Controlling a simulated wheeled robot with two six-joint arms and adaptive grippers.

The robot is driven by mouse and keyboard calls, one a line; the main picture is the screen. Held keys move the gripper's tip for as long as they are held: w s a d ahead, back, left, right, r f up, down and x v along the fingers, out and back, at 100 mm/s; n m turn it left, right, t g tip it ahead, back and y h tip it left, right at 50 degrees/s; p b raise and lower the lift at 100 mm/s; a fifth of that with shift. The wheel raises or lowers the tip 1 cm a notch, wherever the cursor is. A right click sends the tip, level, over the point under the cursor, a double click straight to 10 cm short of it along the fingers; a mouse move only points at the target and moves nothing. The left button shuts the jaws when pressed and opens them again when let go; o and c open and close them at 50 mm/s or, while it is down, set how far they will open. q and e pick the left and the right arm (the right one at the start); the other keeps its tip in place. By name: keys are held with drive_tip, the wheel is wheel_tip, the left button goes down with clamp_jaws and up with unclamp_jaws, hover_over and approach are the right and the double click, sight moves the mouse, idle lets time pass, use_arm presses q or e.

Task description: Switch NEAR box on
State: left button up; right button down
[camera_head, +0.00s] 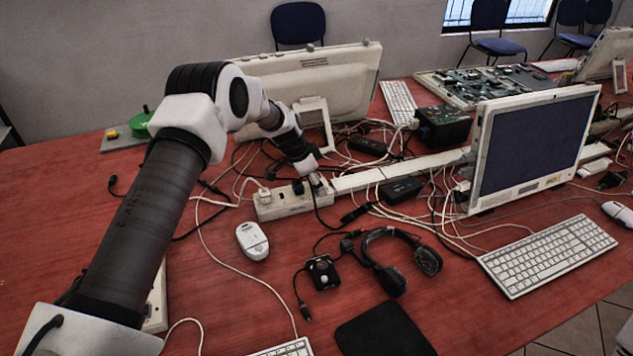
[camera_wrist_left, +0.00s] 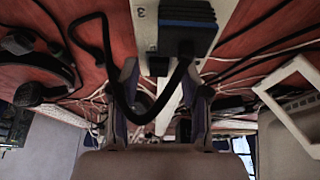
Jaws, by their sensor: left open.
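A white box with sockets (camera_head: 283,206), which I take for the near box, lies on the red table left of the monitor. Dark plugs and cables stand in its top. My left gripper (camera_head: 308,174) is over its right end, tilted down; in this view I cannot tell whether it touches. In the left wrist view, a pale box end (camera_wrist_left: 146,22) marked "3" shows beyond the open fingers (camera_wrist_left: 162,82), with a blue part and a dark plug. A black cable loops across between the fingers. No switch shows clearly. My right gripper is not in view.
A monitor (camera_head: 530,145) stands right, with a keyboard (camera_head: 548,255) in front. A headset (camera_head: 398,258), a mouse (camera_head: 252,241) and a dark pad (camera_head: 383,332) lie nearer. Loose cables surround the box. Bare red table shows at front left.

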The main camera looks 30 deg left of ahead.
use_arm(q)
drive_tip(key=shift+s+r, duration=0.1)
drive_tip(key=shift+r, duration=0.05)
drive_tip(key=shift+c, duration=1)
clamp_jaws()
